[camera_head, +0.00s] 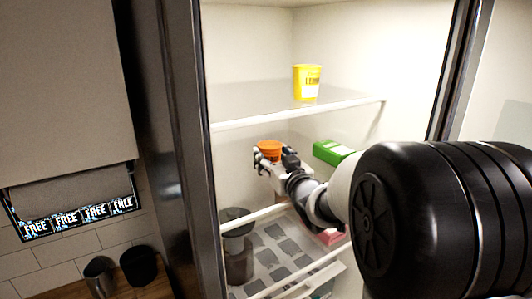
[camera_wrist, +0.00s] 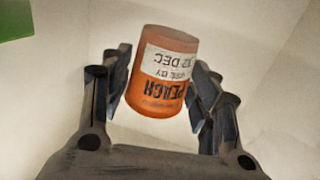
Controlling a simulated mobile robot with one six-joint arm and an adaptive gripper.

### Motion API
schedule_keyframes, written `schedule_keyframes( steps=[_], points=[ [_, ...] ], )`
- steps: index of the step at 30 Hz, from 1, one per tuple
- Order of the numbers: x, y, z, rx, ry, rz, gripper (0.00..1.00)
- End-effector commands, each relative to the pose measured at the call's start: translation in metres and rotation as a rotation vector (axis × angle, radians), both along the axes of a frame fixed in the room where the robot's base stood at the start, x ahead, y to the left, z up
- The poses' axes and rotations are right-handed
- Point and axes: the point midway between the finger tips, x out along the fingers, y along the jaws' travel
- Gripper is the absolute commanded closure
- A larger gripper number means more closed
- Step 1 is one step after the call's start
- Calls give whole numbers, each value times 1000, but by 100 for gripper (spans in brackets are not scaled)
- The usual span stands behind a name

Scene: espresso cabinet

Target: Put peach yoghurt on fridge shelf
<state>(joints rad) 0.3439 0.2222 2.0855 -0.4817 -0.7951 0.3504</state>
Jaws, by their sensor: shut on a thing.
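In the head view the orange tub (camera_head: 270,148) is inside the open fridge, below the upper shelf. My gripper (camera_head: 272,160) reaches in from the right and is shut on the tub. In the wrist view the fingers of my gripper (camera_wrist: 162,92) stand on either side of the tub. I cannot tell whether its base touches a shelf. The upper fridge shelf (camera_head: 240,103) is glass with a white front edge.
A yellow lemon tub (camera_head: 307,83) stands on the upper shelf. A green box (camera_head: 333,152) is right of my gripper, with a dark container (camera_head: 238,248) lower left. The fridge's left side wall (camera_head: 180,130) borders the opening. Dark cups (camera_head: 138,266) stand outside, left.

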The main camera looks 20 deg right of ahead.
Motion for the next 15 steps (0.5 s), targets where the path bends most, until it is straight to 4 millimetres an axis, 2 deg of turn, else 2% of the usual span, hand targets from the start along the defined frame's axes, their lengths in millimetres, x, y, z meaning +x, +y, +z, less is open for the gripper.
schedule_keyframes(
  steps=[9, 10, 15],
  points=[
    [0, 1, -3, 0, -4, 1, 72],
    [0, 1, -2, 0, -3, 1, 42],
    [0, 1, -2, 0, -3, 1, 31]
  ],
)
